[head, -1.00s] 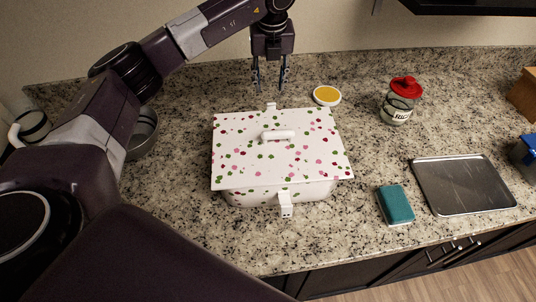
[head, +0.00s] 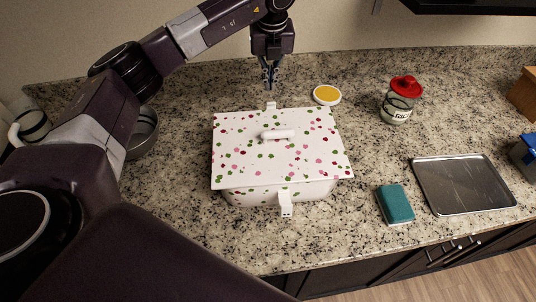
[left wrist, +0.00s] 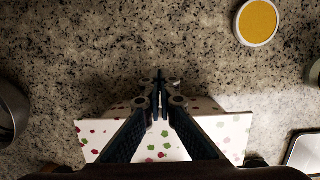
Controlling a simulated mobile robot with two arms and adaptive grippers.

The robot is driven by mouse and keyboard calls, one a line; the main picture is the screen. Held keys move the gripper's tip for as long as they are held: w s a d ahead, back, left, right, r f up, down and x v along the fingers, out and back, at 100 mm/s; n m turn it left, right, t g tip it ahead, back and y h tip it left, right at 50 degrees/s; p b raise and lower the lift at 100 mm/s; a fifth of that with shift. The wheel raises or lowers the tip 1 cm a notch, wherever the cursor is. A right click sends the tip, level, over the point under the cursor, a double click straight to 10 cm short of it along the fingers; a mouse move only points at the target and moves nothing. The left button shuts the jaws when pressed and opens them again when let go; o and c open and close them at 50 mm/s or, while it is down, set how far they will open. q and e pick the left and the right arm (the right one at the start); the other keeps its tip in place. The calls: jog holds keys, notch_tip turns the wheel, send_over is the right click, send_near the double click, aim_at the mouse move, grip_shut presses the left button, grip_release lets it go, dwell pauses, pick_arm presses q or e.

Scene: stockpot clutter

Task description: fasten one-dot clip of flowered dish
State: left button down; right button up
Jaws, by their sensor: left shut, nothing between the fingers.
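The flowered dish (head: 255,192) is a white box-shaped dish on the counter. Its flat lid (head: 240,150) has pink, red and green spots and a white handle (head: 278,134). A white front clip (head: 286,204) hangs at the near side, with small dark marks near its lower end. A white back clip (head: 271,106) shows at the far edge of the lid; its dots cannot be seen. My left gripper (head: 271,86) points down just behind the back clip, shut and empty. In the left wrist view its fingers (left wrist: 161,82) hide part of the lid (left wrist: 235,130).
A yellow-topped round container (head: 327,95) stands right of my left gripper. A red-lidded jar (head: 398,108), a teal sponge (head: 395,204) and a metal tray (head: 464,184) are farther right. A metal pot (head: 143,135) stands left, partly behind my arm. Counter between dish and sponge is clear.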

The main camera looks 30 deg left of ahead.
pick_arm(q)
jog(key=shift+f, duration=0.1)
dwell(0.5)
jog(key=f, duration=0.1)
jog(key=b, duration=0.1)
jog(key=f, duration=0.1)
jog(key=shift+w+a+f+b, duration=0.25)
jog(key=shift+w+f+b, duration=0.05)
jog(key=shift+f+b, duration=0.1)
jog(key=shift+s+d, duration=0.1)
jog(key=shift+s+d, duration=0.3)
jog(key=shift+s, duration=0.1)
jog(key=shift+s+d, duration=0.1)
jog(key=shift+s, duration=0.1)
jog(key=shift+s+d, duration=0.45)
jog(key=shift+s, duration=0.25)
jog(key=shift+s+d, duration=0.45)
jog(key=shift+s, duration=0.2)
